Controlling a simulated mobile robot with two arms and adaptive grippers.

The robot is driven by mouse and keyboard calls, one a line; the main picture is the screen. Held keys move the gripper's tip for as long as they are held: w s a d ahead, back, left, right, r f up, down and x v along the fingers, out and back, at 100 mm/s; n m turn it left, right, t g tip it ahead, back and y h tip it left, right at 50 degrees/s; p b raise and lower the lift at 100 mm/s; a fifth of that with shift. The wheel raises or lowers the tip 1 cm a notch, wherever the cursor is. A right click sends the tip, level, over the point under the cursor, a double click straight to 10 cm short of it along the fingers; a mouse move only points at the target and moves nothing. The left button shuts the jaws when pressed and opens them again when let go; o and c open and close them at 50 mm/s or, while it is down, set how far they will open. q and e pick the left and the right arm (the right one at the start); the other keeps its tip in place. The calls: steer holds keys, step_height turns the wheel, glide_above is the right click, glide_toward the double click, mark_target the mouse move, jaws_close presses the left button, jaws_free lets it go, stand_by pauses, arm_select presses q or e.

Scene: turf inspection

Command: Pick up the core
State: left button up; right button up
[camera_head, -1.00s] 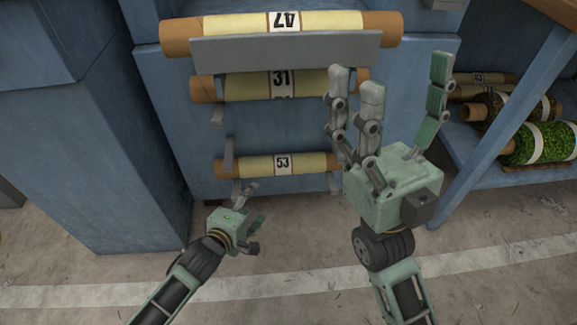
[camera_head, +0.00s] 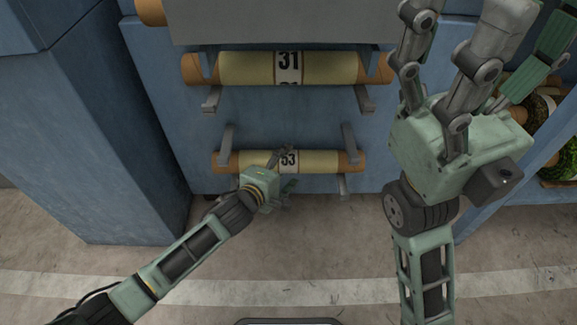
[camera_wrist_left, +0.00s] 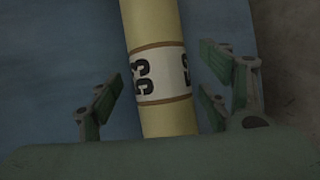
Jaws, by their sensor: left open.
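Several yellow rolls on brown cores lie across brackets on a blue rack. The lowest roll, labelled 53 (camera_head: 325,161), lies level on its brackets; its brown core ends stick out at both sides. My left gripper (camera_head: 284,168) is open in front of its label. In the left wrist view the roll (camera_wrist_left: 154,35) runs between the spread green fingers (camera_wrist_left: 160,100), which do not visibly touch it. Roll 31 (camera_head: 243,69) rests on brackets above. My right gripper (camera_head: 480,60) is open, raised large at the right, with nothing in it.
A grey plate (camera_head: 280,22) covers most of the top roll. Blue cabinet walls (camera_head: 90,120) stand at the left. Green turf rolls (camera_head: 560,155) lie on a shelf at the right. The concrete floor (camera_head: 300,225) below is clear, with a white line.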

arm_select(q)
steer(key=shift+w+d, duration=0.15)
steer(key=shift+w, duration=0.15)
steer(key=shift+c, duration=0.3)
steer(key=c, duration=1.5)
steer(key=shift+r, duration=0.2)
